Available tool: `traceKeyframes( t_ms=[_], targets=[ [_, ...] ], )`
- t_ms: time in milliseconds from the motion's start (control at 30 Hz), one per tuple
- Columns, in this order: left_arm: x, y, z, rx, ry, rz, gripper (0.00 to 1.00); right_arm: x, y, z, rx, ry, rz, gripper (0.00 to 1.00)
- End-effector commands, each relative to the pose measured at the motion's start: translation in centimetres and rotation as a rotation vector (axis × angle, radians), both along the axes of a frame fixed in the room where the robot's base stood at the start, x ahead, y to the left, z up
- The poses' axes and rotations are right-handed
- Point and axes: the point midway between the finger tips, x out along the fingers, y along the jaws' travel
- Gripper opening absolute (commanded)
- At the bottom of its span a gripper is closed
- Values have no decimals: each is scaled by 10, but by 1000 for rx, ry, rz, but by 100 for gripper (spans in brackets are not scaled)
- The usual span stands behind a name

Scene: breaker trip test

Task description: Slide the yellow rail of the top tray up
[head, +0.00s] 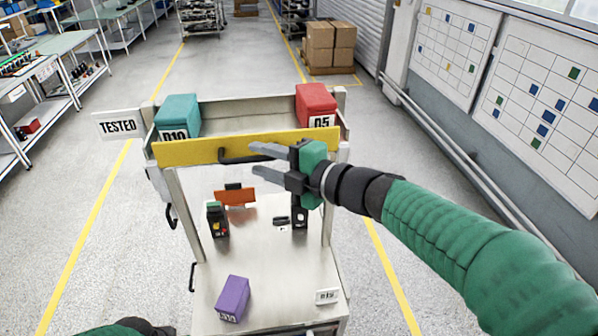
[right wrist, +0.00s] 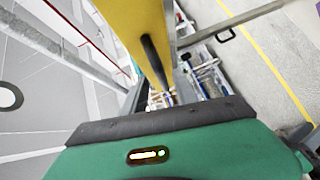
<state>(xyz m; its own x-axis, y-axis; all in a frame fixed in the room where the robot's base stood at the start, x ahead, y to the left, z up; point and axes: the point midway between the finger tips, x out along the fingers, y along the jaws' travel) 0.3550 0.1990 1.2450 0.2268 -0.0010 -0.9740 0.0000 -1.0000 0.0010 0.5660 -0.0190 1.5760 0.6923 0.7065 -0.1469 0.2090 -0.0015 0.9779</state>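The yellow rail (head: 190,152) runs across the near side of the top tray (head: 240,112) of a metal cart. A black handle (head: 232,158) is fixed to the middle of the rail. My right gripper (head: 254,160) is open, its two fingers pointing left at the right end of the handle; I cannot tell whether they touch it. In the right wrist view the yellow rail (right wrist: 133,30) and black handle (right wrist: 155,58) lie beyond the gripper body, and the fingers are hidden. My left gripper is not clearly seen; only a dark and green part of my left arm shows at the bottom left.
A teal bin (head: 177,114) and a red bin (head: 316,100) sit in the top tray. The lower shelf holds a purple block (head: 232,298), a black device (head: 217,220) and an orange piece (head: 236,195). A TESTED sign (head: 118,123) sticks out left. Floor is clear on both sides.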

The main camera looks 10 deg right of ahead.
Motion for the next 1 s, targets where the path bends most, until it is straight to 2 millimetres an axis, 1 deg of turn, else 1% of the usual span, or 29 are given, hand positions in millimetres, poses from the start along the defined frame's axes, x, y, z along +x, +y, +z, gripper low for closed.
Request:
traceKeyframes(
  t_ms=[33, 100, 300, 433, 500, 600, 1000],
  targets=[
    [0, 0, -10, 0, 0, 0, 36, -9, -11, -2, 0, -6, -3, 34],
    [0, 0, -17, 0, 0, 0, 36, -24, -26, 1, 1, -6, -4, 34],
    [0, 0, -34, 0, 0, 0, 36, -64, -67, 10, 0, -6, -4, 34],
    [0, 0, -40, 0, 0, 0, 36, -82, -86, 14, 1, -3, -2, 34],
    [0, 0, -42, 0, 0, 0, 36, -89, -93, 16, 1, -2, 0, 34],
    [0, 0, -43, 0, 0, 0, 36, -93, -97, 18, 0, 0, -1, 34],
    [0, 0, -42, 0, 0, 0, 36, -94, -98, 19, 0, 1, 1, 34]
  ],
)
